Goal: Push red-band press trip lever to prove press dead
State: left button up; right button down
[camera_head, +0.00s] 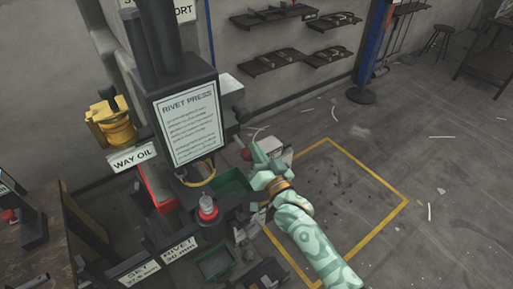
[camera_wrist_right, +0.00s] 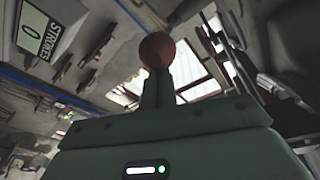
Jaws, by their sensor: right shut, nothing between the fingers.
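The rivet press (camera_head: 180,85) stands at left centre in the head view, with a printed "RIVET PRESS" sheet on its front. A small red ball knob (camera_head: 246,154), which looks like the trip lever's end, shows at the press's right side. It appears large in the right wrist view (camera_wrist_right: 157,50), straight beyond the fingertips. My right gripper (camera_head: 257,153) is shut and empty, close beside the knob. Its narrow fingers show in the wrist view (camera_wrist_right: 157,75); I cannot tell whether they touch the knob. The lever's shaft is mostly hidden. My left gripper is out of view.
A stroke counter (camera_wrist_right: 45,25) reads 0. A red-and-black part (camera_head: 207,208) stands on the press's front. A green bin (camera_head: 232,187) is near my right arm. A yellow oil container (camera_head: 112,122) is at left. Yellow-outlined floor (camera_head: 345,190) at right is mostly clear.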

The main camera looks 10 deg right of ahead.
jog(key=shift+f, duration=0.1)
dwell(0.7)
notch_tip(320, 180, up, 5)
jog(key=d+p, duration=0.1)
jog(key=p, duration=0.3)
jog(key=s+d+f, duration=0.2)
jog(key=s+f, duration=0.1)
jog(key=s, duration=0.5)
jog(key=shift+s+d+f+p, duration=0.35)
jog(key=shift+d+f+p, duration=0.05)
